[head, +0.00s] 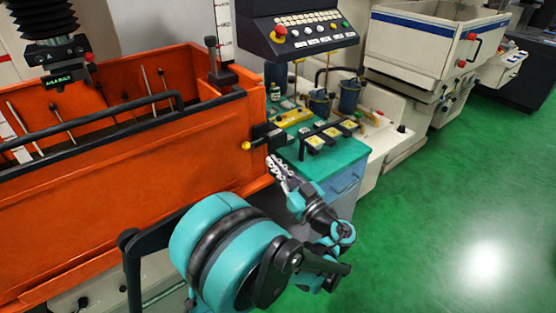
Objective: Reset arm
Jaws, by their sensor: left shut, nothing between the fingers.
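My left arm, teal and black, reaches up from the bottom middle of the head view. Its gripper (273,160) is shut and empty. It appears in front of the orange tank's right corner and the left edge of a teal-topped cabinet (348,157). I cannot tell whether it touches either one. My right gripper is not in view.
A large orange tank (120,190) with a black rail fills the left. A black control panel (300,36) hangs above the cabinet, which bears yellow-topped blocks (331,132) and dark cups (351,94). A white machine (425,50) stands behind. Green floor (440,220) at right is clear.

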